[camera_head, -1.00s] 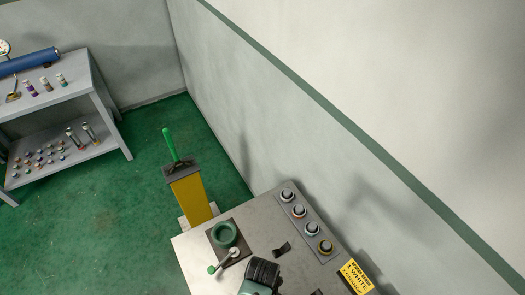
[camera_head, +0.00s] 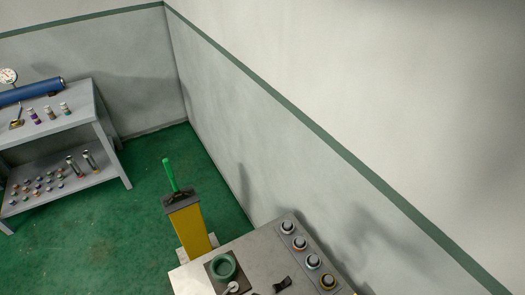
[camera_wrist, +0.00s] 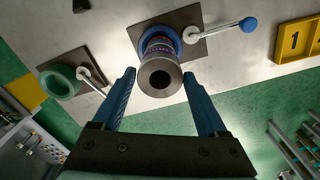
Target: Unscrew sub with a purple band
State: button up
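In the wrist view a dark round sub (camera_wrist: 161,60) points its bored end at the camera. Purple colouring shows on its body, near the blue vise ring (camera_wrist: 176,36). The blue vise sits on a dark plate and has a lever with a blue knob (camera_wrist: 248,24). My gripper (camera_wrist: 159,76) is open, its two blue fingers on either side of the sub's near end with gaps visible. How deep the fingers reach is hard to tell. My gripper and this vise are out of the head view.
A green vise (camera_head: 223,267) stands on the grey table. A rack (camera_head: 305,256) of several banded subs lies along the wall side. A yellow stand (camera_head: 190,230) with a green handle is beyond the table. A shelf (camera_head: 77,122) holds more subs. A yellow tray (camera_wrist: 296,42) is in the wrist view.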

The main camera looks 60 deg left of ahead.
jog(key=shift+o, duration=0.9)
jog(key=m, duration=2.8)
jog(key=shift+m, duration=0.4)
